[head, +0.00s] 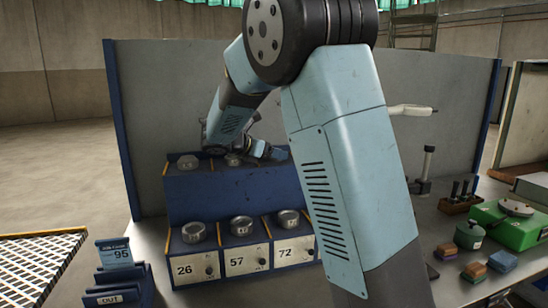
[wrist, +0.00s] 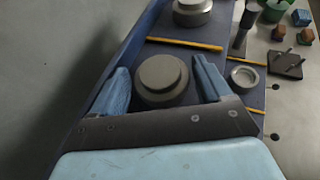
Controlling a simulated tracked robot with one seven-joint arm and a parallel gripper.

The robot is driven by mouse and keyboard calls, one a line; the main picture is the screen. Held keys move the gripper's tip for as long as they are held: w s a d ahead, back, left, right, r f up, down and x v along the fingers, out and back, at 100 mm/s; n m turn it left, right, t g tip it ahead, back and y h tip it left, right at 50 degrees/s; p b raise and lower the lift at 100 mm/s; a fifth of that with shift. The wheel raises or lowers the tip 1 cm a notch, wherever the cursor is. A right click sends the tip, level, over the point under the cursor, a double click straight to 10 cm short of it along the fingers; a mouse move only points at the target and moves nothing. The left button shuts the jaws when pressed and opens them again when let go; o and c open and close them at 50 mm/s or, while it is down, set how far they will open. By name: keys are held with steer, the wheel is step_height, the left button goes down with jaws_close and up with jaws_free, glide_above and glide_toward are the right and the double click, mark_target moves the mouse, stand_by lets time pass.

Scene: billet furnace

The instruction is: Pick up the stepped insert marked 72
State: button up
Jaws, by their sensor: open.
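A blue two-tier rack (head: 235,190) holds grey stepped inserts. On its lower tier, one insert (head: 287,219) sits above the plate reading 72 (head: 285,253); marks on the inserts are too small to read. My gripper (head: 268,152) is at the upper tier, partly hidden by my arm. In the wrist view my gripper (wrist: 162,85) is open, its blue fingers either side of a round stepped insert (wrist: 163,76) standing upright. Contact with it is not visible. I cannot tell this insert's number.
Other inserts stand above plates 26 (head: 194,232) and 57 (head: 241,226), and on the upper tier (head: 188,162). A grey panel (head: 150,130) stands behind. A job card reading 95 (head: 117,254) and OUT tray (head: 105,298) are at left. A green device (head: 512,225) and small blocks are at right.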

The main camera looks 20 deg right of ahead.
steer(key=shift+c, duration=0.3)
steer(key=c, duration=1.2)
steer(key=shift+c, duration=0.4)
steer(key=shift+r, duration=0.15)
